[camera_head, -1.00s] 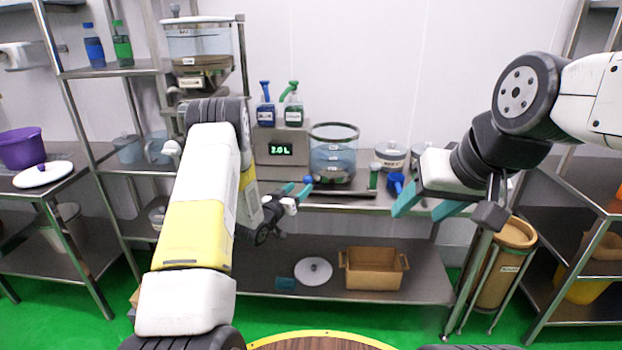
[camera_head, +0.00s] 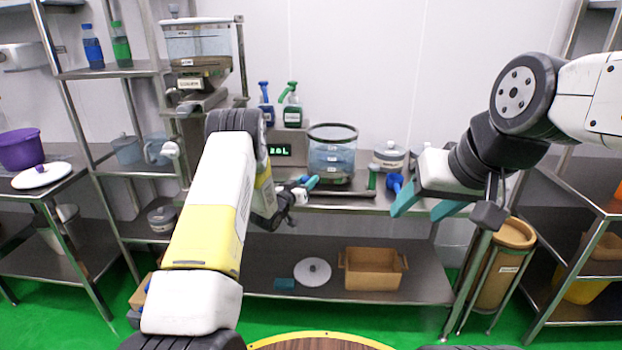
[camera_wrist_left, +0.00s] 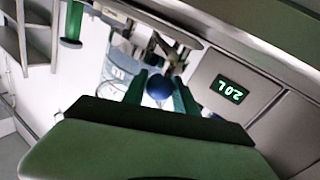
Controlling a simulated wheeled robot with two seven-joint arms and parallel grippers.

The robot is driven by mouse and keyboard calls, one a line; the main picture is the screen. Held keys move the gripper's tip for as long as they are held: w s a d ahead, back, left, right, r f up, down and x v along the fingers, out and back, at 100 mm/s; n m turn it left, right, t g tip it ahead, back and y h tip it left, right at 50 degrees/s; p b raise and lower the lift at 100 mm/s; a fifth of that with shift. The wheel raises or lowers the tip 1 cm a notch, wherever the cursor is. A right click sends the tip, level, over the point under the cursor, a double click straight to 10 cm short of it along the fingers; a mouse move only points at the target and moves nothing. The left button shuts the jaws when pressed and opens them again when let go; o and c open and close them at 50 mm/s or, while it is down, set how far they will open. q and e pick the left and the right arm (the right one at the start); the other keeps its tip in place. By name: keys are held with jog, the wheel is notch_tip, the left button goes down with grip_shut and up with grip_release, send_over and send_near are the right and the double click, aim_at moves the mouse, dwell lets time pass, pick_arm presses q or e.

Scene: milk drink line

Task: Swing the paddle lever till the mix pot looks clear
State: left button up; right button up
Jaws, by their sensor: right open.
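The mix pot (camera_head: 332,158) is a clear vessel with a dark rim and bluish contents, standing on the back counter; part of it shows in the left wrist view (camera_wrist_left: 118,75). A round blue knob (camera_wrist_left: 159,86), seemingly the paddle lever's end, sits between the green fingers of my left gripper (camera_wrist_left: 161,92). The fingers look closed against it. In the head view my left gripper (camera_head: 306,184) is in front of the pot's lower left side and hides most of the lever. My right gripper (camera_head: 430,208) is open and empty, right of the pot.
A display (camera_head: 279,150) left of the pot reads 2.0 L. Two spray bottles (camera_head: 292,108) stand above it. A blue scoop-like item (camera_head: 395,182) and lidded pot (camera_head: 390,155) are to the right. A hopper (camera_head: 198,45) stands upper left.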

pick_arm(q)
grip_shut()
dwell(1.0)
